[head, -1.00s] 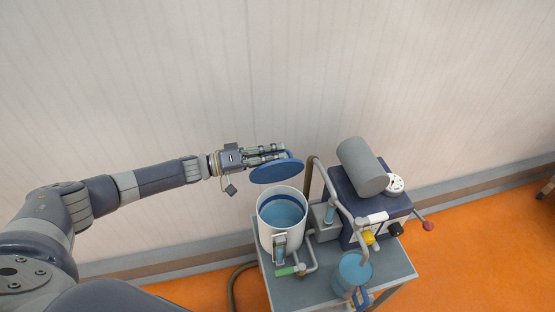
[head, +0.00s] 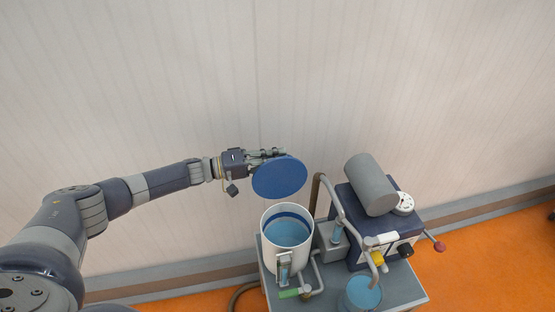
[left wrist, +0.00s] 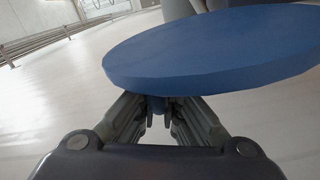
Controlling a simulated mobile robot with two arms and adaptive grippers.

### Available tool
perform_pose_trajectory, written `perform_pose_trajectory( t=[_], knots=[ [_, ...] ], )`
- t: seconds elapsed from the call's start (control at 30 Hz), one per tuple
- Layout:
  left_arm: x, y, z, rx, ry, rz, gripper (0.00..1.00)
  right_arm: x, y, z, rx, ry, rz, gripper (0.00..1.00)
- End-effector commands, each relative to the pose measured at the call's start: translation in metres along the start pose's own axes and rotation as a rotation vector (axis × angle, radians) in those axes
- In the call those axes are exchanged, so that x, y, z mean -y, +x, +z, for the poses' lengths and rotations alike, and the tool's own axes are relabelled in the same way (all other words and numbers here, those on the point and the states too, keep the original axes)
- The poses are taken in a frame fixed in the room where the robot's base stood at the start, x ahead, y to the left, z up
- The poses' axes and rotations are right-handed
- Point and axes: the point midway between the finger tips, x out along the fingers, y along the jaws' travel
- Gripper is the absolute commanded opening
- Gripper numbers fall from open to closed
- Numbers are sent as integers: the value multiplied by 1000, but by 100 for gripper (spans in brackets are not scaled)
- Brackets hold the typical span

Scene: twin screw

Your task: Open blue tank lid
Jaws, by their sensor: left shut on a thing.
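The blue lid (head: 280,178) is a round disc, tilted with its flat face toward the head camera. It is held in the air above the white tank (head: 287,247), clear of its rim. My left gripper (head: 272,155) is shut on the lid's handle, which is mostly hidden behind the disc. In the left wrist view the lid (left wrist: 220,45) fills the upper part, with a blue stub (left wrist: 158,103) between the fingers (left wrist: 160,115). The tank is uncovered, with blue liquid (head: 287,233) visible inside. My right gripper is not in view.
The tank stands on a grey cart (head: 400,290). To its right are a dark box (head: 365,225) with a grey cylinder (head: 370,184), bent pipes (head: 340,200) and a smaller blue-filled container (head: 362,295). The wall (head: 200,80) is behind; the air left of the tank is free.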

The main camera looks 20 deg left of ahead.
Motion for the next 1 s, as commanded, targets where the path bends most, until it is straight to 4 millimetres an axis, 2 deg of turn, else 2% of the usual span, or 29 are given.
perform_pose_trajectory(
  t=[0.17,0.2,0.23,0.33,0.87,1.0],
  knots=[
    [-1,0,-3,-5,3,1,0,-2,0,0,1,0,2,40],
    [-1,0,-3,-5,3,1,15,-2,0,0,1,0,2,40],
    [-1,0,-3,-5,3,1,22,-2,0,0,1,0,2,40],
    [-1,0,-2,-5,2,1,30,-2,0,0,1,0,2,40],
    [0,-1,0,-1,0,-1,30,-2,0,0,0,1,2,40],
    [1,-12,-1,-3,0,-3,30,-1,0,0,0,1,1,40]
  ],
)
